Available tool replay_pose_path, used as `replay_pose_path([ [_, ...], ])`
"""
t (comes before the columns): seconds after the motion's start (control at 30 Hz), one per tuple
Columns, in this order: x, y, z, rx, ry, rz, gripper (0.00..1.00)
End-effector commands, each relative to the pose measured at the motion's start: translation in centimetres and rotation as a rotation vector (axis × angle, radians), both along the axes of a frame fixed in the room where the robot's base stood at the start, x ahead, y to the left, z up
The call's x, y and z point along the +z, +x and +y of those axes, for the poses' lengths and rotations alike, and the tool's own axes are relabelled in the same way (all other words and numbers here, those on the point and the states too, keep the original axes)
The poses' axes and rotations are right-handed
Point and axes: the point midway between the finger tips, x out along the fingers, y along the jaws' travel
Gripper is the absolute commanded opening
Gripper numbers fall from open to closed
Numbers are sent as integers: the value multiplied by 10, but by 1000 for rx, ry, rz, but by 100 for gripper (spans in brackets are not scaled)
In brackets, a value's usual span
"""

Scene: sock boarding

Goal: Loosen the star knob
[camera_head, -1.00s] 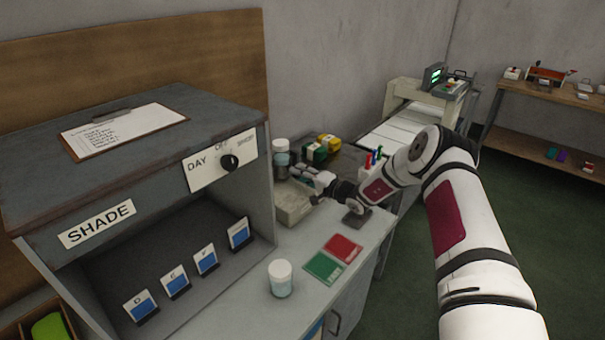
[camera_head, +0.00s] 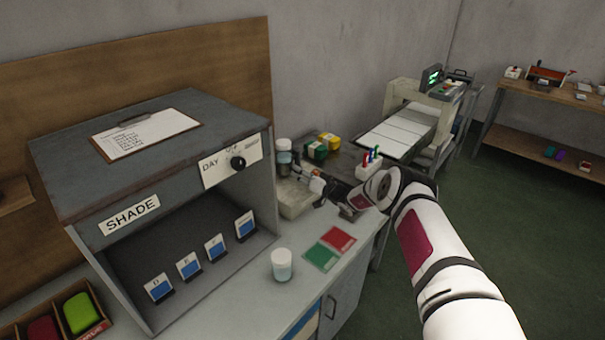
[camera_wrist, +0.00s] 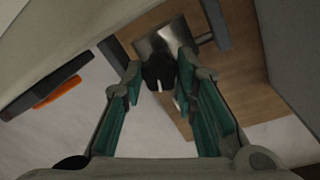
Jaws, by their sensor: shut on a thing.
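In the wrist view, my gripper (camera_wrist: 159,64) has its teal-padded fingers on either side of a black knob (camera_wrist: 158,74) with a white mark. The fingers are shut on the knob, near their tips. A shiny metal plate (camera_wrist: 158,42) shows behind it. In the head view, my gripper (camera_head: 304,180) is at the beige device (camera_head: 295,201) on the bench, beyond the shade cabinet. The knob itself is hidden or too small to make out there.
The shade cabinet (camera_head: 75,205) stands at left. A white-lidded jar (camera_head: 282,266) and a red and green card (camera_head: 330,248) lie in front of the device. A pen holder (camera_head: 368,168) stands close to my wrist. The floor at right is clear.

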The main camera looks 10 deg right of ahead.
Motion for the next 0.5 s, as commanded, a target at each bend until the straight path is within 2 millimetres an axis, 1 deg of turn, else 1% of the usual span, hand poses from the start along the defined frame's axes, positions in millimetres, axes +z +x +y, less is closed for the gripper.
replay_pose_path([
  [0.2,1,0,1,1,-68,-50,0],
  [0.5,0,0,0,1,-98,-72,0],
])
